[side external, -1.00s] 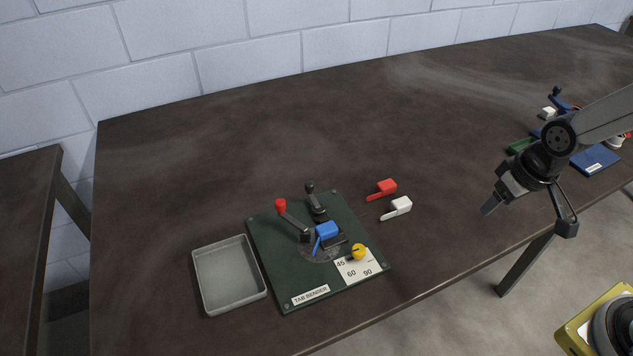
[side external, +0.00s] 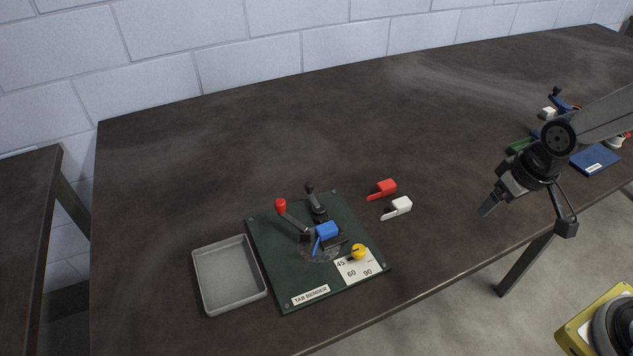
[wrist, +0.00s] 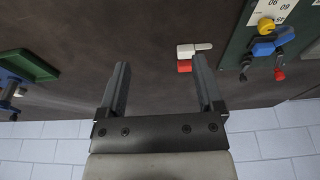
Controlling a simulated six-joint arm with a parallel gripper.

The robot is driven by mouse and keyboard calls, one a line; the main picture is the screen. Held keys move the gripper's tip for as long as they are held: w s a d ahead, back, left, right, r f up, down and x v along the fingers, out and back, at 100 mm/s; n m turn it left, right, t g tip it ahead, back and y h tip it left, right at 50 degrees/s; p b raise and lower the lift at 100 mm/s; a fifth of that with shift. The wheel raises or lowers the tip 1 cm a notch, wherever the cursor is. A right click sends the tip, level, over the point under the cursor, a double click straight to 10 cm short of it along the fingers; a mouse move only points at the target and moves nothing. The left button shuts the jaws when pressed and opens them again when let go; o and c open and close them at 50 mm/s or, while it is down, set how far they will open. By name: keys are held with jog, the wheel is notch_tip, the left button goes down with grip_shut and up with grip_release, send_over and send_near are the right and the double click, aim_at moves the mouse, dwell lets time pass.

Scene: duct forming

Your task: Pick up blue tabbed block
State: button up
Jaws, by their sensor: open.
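The blue tabbed block (side external: 327,230) sits on the green tab bender (side external: 283,272), between its red-knobbed lever (side external: 281,206) and the yellow knob (side external: 358,252). It also shows in the wrist view (wrist: 263,48), at the upper right. My gripper (side external: 487,210) hangs above the right part of the table, well to the right of the bender and apart from the block. In the wrist view my gripper (wrist: 160,80) has its two fingers spread, with nothing between them but table.
A red tabbed block (side external: 387,187) and a white tabbed block (side external: 401,205) lie on the table right of the bender. An empty grey tray (side external: 262,293) stands at its left. Blue and green fixtures (side external: 597,159) are at the far right. The table's back middle is clear.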

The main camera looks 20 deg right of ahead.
jog(key=m+g+y, duration=0.3)
jog(key=m+y, duration=0.2)
jog(key=m, duration=1.3)
send_near(326, 227)
jog(key=a, duration=0.1)
jog(key=shift+h, duration=0.3)
jog(key=shift+x, duration=4.35)
jog(key=shift+d, duration=0.15)
grip_shut()
